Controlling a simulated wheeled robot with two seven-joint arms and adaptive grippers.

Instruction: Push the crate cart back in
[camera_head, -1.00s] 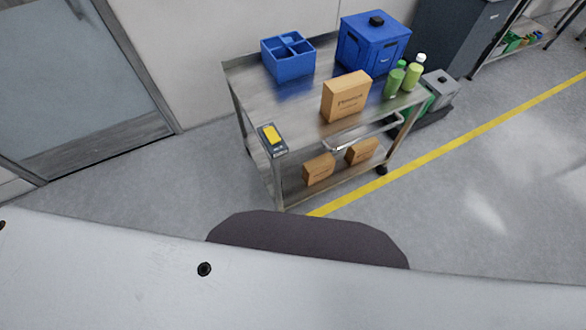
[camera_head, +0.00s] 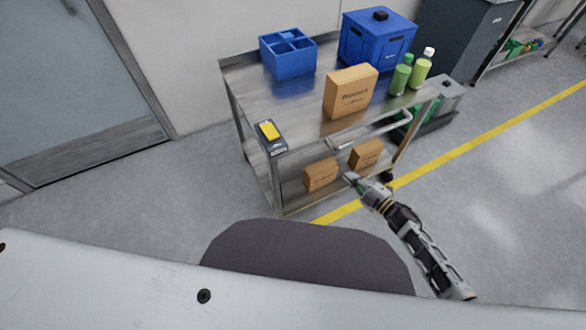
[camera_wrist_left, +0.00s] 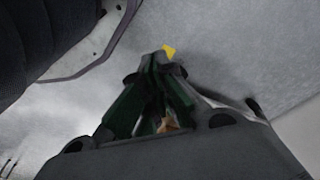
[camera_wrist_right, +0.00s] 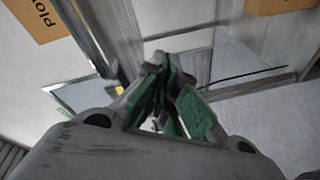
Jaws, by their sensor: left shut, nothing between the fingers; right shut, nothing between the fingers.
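The steel crate cart (camera_head: 297,108) stands against the wall in the head view, with a bar handle (camera_head: 370,131) along its front edge. A blue divided crate (camera_head: 288,62) and a blue lidded crate (camera_head: 376,45) are on its top. My right gripper (camera_head: 350,177) is shut and empty, in front of the cart and lower than the handle in the picture; contact cannot be told. It also shows shut in the right wrist view (camera_wrist_right: 160,62). My left gripper (camera_wrist_left: 158,60) is shut and empty in the left wrist view, outside the head view.
A cardboard box (camera_head: 351,92) and two green bottles (camera_head: 400,78) stand on the cart top. Two boxes (camera_head: 321,174) sit on the lower shelf. A grey container (camera_head: 446,91) stands right of the cart. A yellow line (camera_head: 478,144) crosses the floor, which is clear at right.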

